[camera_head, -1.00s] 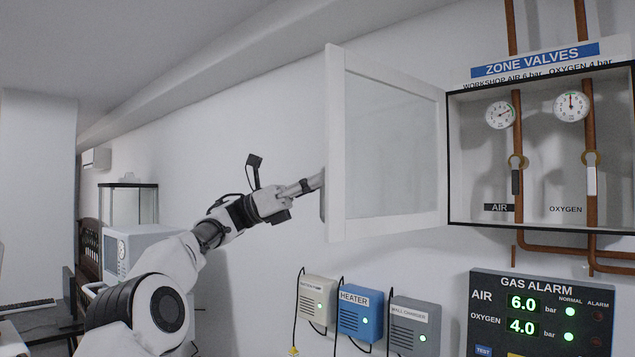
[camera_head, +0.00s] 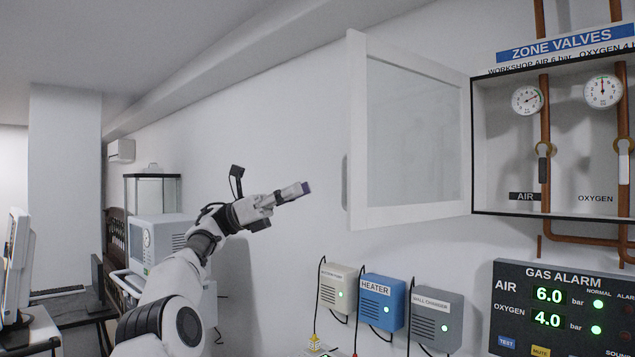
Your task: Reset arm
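My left arm comes in from the lower left. My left gripper (camera_head: 303,189) points right and is clear of the cabinet door, with a visible gap to the door's edge. Its fingers look close together, but the side-on view does not show whether they are open or shut. Nothing is seen held in it. The glazed white door (camera_head: 357,130) of the zone valve cabinet (camera_head: 552,213) stands open, swung out to the left. My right gripper is not in view.
Below the door, a heater box (camera_head: 382,302) and two similar boxes hang on the wall. The gas alarm panel (camera_head: 540,275) reads 6.0 and 4.0 bar with green lights. Equipment and a desk stand at the left. The wall between gripper and door is free.

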